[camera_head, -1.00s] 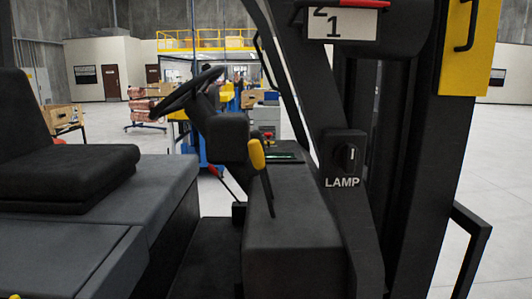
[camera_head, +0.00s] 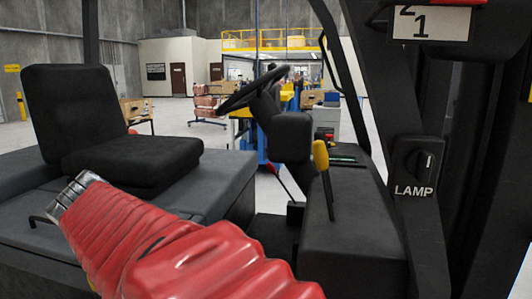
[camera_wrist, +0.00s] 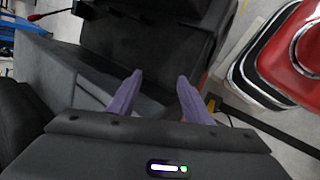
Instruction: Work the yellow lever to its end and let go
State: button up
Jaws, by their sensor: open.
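The yellow lever (camera_head: 321,156) stands up from the dark console to the right of the steering wheel in the head view. Its yellow knob leans slightly back on a black stalk. Nothing touches it there. My gripper (camera_wrist: 158,82) shows in the wrist view as two purple fingers, spread apart with nothing between them, over dark vehicle surfaces. I cannot make out the lever in the wrist view. My gripper does not show in the head view, where only my red-sleeved arm appears at the lower left, well apart from the lever.
The console (camera_head: 350,225) carries the lever. A black seat (camera_head: 115,135) is at the left and the steering wheel (camera_head: 255,90) stands behind the lever. A LAMP switch (camera_head: 418,162) sits on the dark post at the right. Open space lies above the console.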

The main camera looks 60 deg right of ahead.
jog(key=s+d+r+g, duration=0.3)
jog(key=d+r+g, duration=0.2)
jog(key=d, duration=0.4)
jog(key=s+d+r+g, duration=0.4)
jog(key=d+r, duration=0.3)
jog(key=d, duration=0.2)
jog(key=s+d+r+g, duration=0.3)
jog(key=d+r+g, duration=0.3)
jog(key=d, duration=0.3)
jog(key=shift+s+d+n+g, duration=0.15)
jog(key=shift+n+g, duration=0.15)
jog(key=shift+g, duration=0.2)
jog(key=shift+r, duration=0.1)
send_over(323, 178)
jog(key=s+d, duration=0.2)
jog(key=s, duration=0.1)
jog(key=shift+w+h, duration=0.2)
jog(key=shift+h, duration=0.2)
grip_shut()
